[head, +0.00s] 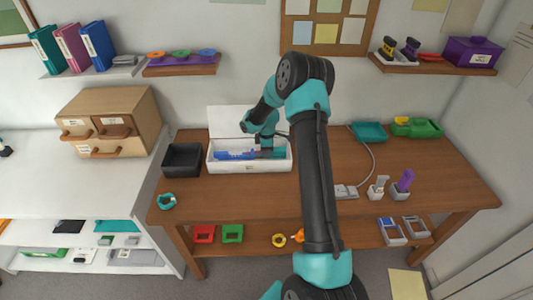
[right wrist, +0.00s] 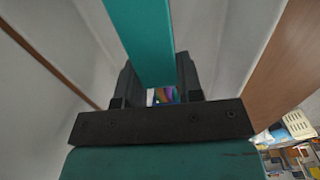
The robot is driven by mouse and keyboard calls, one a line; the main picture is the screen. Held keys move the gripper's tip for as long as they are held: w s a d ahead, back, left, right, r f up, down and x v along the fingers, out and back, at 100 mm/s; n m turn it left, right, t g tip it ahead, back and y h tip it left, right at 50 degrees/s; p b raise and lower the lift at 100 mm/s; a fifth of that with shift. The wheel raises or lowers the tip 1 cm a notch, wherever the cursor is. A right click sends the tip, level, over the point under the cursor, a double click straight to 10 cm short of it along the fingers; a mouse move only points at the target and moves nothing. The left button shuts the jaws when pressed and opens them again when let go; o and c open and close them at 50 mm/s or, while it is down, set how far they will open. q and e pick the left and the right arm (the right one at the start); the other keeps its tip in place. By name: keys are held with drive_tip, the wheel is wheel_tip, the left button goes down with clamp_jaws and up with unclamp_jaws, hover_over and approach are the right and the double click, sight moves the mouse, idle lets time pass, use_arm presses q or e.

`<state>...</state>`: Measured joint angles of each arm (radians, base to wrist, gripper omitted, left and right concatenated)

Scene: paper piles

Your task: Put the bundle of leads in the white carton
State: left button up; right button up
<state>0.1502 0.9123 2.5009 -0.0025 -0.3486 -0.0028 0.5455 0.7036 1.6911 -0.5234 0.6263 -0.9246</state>
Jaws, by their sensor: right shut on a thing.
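The white carton (head: 250,167) stands on the brown desk with its lid raised at the back. A long blue bundle (head: 235,155), which looks like the bundle of leads, lies low inside the carton. My right gripper (head: 266,149) reaches down into the carton at the bundle's right end and is shut on it. In the right wrist view a small multicoloured patch (right wrist: 162,96) shows between the dark fingers. A teal bar in front of it hides most of the grip. My left gripper is out of view.
A black open bin (head: 182,160) stands close to the carton's left. A teal tape roll (head: 167,201) lies near the desk's front left. A grey socket block (head: 345,191) with a cable and a purple item (head: 404,181) stand to the right. My right arm crosses the desk's middle.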

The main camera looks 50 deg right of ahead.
drive_tip(key=shift+f, duration=0.7)
drive_tip(key=shift+f, duration=0.15)
drive_tip(key=o, duration=1)
wheel_tip(320, 180, up, 12)
drive_tip(key=shift+r, duration=0.15)
